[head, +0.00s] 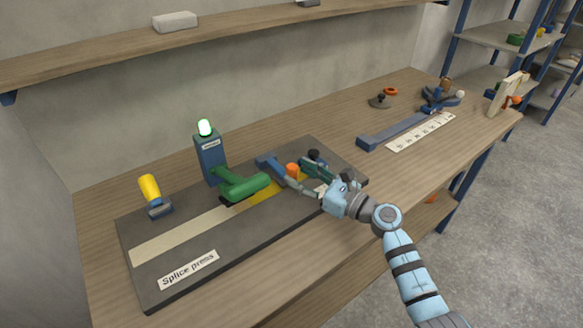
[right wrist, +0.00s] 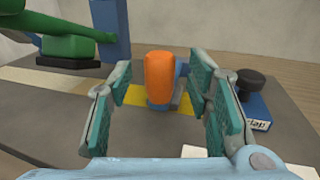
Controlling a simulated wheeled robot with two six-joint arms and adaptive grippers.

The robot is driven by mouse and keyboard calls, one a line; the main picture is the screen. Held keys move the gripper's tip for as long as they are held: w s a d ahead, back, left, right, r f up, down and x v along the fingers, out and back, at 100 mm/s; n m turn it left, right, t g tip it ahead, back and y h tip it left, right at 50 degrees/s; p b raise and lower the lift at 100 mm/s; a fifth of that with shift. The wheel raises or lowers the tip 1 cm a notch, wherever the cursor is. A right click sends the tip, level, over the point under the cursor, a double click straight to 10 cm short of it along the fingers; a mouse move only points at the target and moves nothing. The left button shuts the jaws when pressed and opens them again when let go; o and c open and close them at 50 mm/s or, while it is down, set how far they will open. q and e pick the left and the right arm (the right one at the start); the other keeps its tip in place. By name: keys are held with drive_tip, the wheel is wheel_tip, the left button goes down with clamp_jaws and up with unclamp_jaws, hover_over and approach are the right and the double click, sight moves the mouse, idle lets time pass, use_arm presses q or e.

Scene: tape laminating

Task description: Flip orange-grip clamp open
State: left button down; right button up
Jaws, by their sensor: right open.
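The orange-grip clamp stands on the dark splice press board (head: 152,285), near its right end; its orange grip (head: 292,169) is partly hidden by my right gripper in the head view. In the right wrist view the orange grip (right wrist: 160,77) stands upright between and beyond my fingers, on a small blue-grey base. My right gripper (head: 307,178) is open around the line to the grip, and I see no contact; its green-padded fingers also show in the right wrist view (right wrist: 160,105). My left gripper is not in view.
A yellow-grip clamp (head: 150,188) stands at the board's left end. A green press arm (head: 243,186) on a blue post (head: 209,160) with a lit green lamp stands left of my right gripper. A ruler strip (head: 421,132) lies to the right.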

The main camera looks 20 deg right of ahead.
sight(297, 173)
drive_tip(key=x, duration=0.3)
drive_tip(key=shift+w+f, duration=0.1)
drive_tip(key=shift+w, duration=0.05)
drive_tip(key=shift+c, duration=0.3)
drive_tip(key=shift+a, duration=0.1)
clamp_jaws()
